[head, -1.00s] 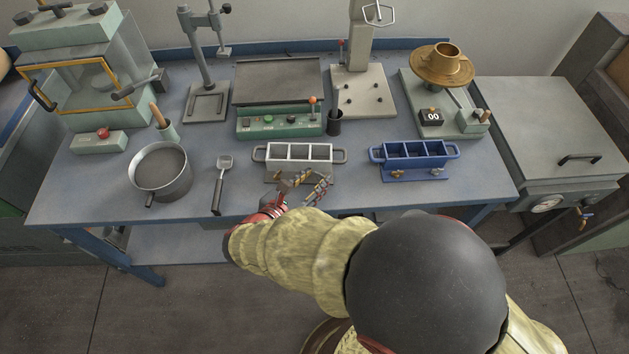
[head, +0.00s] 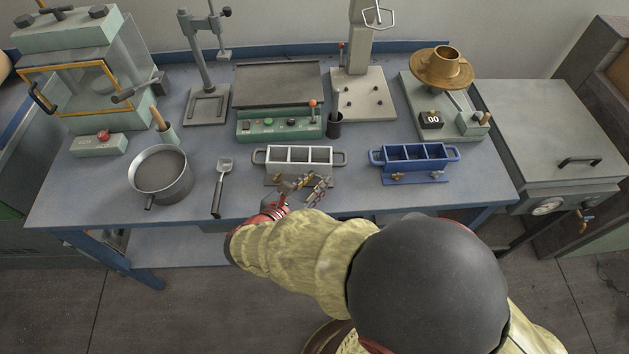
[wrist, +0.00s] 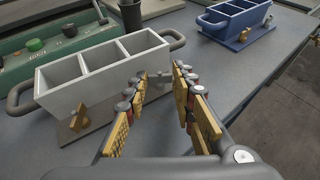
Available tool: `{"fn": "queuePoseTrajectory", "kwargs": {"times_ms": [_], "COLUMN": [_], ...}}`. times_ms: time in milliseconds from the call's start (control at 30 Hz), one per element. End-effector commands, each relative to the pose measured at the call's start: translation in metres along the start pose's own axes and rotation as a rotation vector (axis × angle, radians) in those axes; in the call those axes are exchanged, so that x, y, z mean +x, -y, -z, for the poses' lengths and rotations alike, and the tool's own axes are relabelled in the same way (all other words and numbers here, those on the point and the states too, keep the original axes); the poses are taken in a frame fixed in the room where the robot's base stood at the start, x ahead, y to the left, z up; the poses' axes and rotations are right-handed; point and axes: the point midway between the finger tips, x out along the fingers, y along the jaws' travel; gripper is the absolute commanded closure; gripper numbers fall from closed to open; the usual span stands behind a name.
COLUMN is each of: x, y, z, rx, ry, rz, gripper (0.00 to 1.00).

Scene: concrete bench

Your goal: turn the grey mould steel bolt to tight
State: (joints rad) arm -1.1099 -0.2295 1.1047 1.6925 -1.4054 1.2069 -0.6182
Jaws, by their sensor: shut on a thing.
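The grey mould (head: 299,157), a three-compartment box with end handles, stands on the bench. It fills the left of the wrist view (wrist: 100,72). Its brass bolt (wrist: 79,117) is at the left of the near side. My gripper (wrist: 160,80) is at the right end of that side, one finger on each side of the small grey steel bolt (wrist: 158,83), shut on it. The fingers hide most of the bolt, so its angle cannot be read. In the head view my gripper (head: 307,184) is at the mould's front right, partly behind my arm.
The blue mould (head: 416,157), with bolts on its near side, stands to the right. A pan (head: 161,173) and a scoop (head: 221,188) lie to the left. A green control box (head: 281,123) is behind. Bare bench lies between the two moulds.

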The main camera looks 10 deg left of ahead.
Motion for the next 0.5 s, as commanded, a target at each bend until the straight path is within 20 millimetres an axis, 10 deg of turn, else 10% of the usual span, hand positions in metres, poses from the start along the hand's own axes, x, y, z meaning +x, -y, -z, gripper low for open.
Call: {"fn": "queuePoseTrajectory", "kwargs": {"times_ms": [500], "x": [0.0001], "y": [-0.0034], "z": [0.0000], "rx": [0.049], "ry": [-0.001], "rz": [0.120], "gripper": [1.00]}}
